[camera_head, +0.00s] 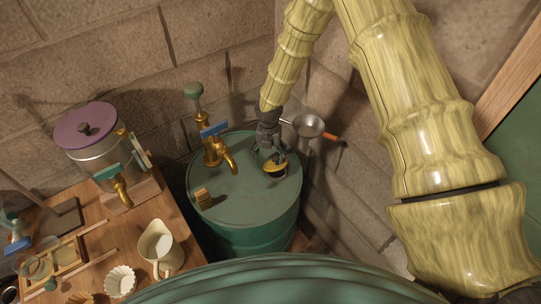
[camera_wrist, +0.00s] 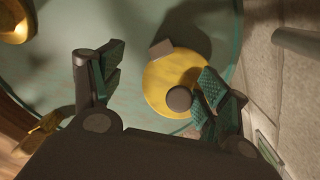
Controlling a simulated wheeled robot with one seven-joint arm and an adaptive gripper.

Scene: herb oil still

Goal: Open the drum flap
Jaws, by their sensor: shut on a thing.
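The green drum (camera_head: 245,192) stands in the corner, and its pale green top fills much of the wrist view (camera_wrist: 140,35). The drum flap (camera_head: 279,168) is a round yellow disc on the right part of the top. In the wrist view the flap (camera_wrist: 158,82) shows a dark round knob (camera_wrist: 179,99) and a small brown block at its edge. My gripper (camera_head: 270,153) is over the flap, and in the wrist view my gripper (camera_wrist: 160,86) has its right finger against the knob side. The fingers look spaced apart there. The grip is partly hidden.
A brass tap (camera_head: 215,150) and a small wooden block (camera_head: 203,198) are on the drum top. A metal pan (camera_head: 308,126) is close behind my gripper on the right. A wooden bench (camera_head: 150,212) with a purple-lidded pot (camera_head: 90,128) and a jug (camera_head: 160,247) stands left.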

